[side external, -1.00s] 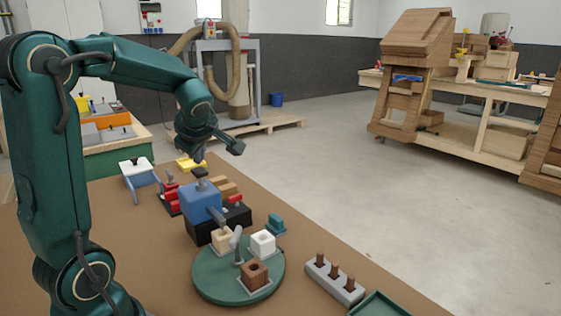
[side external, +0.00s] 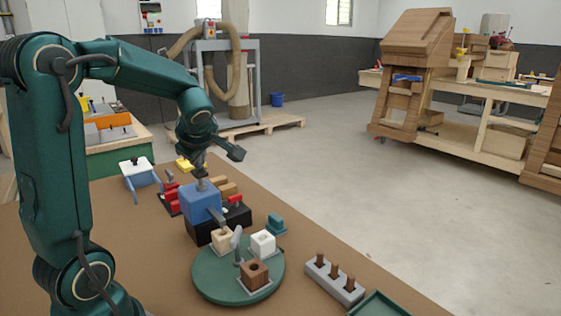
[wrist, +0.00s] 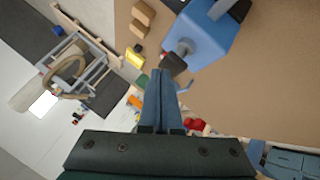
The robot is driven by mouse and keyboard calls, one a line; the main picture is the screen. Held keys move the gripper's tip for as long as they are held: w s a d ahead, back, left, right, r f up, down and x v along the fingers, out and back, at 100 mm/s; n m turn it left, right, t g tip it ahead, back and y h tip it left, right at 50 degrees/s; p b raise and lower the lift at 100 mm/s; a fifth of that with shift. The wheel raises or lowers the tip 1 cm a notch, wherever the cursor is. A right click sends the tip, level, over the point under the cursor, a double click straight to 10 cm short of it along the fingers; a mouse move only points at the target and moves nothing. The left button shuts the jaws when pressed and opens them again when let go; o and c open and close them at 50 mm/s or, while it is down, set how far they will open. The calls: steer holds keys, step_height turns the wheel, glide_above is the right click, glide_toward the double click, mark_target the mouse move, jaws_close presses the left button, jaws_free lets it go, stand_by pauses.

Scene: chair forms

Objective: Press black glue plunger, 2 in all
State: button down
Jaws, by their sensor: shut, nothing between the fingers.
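The glue dispenser is a blue block (side external: 199,203) on a black base (side external: 209,231), with a grey nozzle (side external: 217,217) slanting toward a beige block (side external: 222,238). Its black plunger cap (wrist: 173,62) sits on a grey stem (wrist: 185,47) at the blue block in the wrist view. My gripper (wrist: 163,73) is shut and empty, its fingertips right at the black cap. I cannot tell whether fingertips and cap touch.
A green round turntable (side external: 211,287) carries the beige, white (side external: 263,244) and brown (side external: 254,275) blocks. A grey rack (side external: 333,281) with brown pegs stands at right. Red parts (side external: 171,190) and a yellow piece (side external: 190,163) lie behind the dispenser.

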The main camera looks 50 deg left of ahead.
mark_target(201, 172)
steer(key=shift+f, duration=0.8)
stand_by(0.4)
steer(key=shift+r, duration=1.5)
steer(key=shift+r, duration=0.1)
steer(key=shift+r, duration=2.4)
